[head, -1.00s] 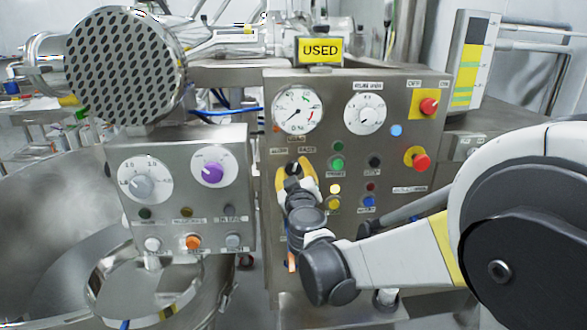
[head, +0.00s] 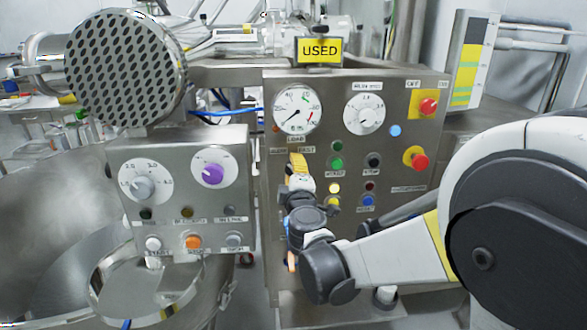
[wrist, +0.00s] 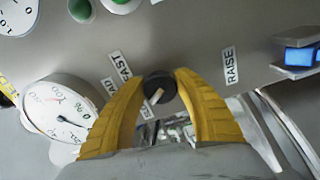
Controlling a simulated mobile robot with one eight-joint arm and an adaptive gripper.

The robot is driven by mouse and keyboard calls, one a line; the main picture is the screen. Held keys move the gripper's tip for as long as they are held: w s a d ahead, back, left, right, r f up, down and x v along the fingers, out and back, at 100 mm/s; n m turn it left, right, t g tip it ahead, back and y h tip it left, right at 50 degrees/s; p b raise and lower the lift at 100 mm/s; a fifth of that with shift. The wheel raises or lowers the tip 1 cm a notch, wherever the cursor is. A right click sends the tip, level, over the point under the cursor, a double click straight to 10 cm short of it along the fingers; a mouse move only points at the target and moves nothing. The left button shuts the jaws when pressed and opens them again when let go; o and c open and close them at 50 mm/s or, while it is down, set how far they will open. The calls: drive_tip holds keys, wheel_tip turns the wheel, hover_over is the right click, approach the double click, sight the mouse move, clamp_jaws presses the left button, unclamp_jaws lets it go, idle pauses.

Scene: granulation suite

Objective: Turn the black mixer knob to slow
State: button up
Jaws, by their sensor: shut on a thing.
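The black mixer knob (wrist: 160,87) sits between the two yellow fingers of my gripper (wrist: 160,92) in the wrist view, and the fingers are closed on its sides. A pale pointer mark shows on the knob's face, slanting toward the lower left. A label reading FAST (wrist: 126,65) lies just left of the knob; other labels beside it are partly covered by a finger. In the head view my gripper (head: 298,164) is at the steel control panel (head: 420,225), seen nearly edge-on, and it hides the knob.
A pressure gauge (head: 297,109) and a white dial (head: 364,114) are above my gripper. Green (head: 336,162) and black (head: 374,160) buttons are close on its right. A smaller panel with a purple knob (head: 212,173) stands at the left.

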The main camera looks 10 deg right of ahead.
drive_tip(key=shift+n, duration=1)
drive_tip(key=o, duration=1.2)
drive_tip(key=s, duration=1.2)
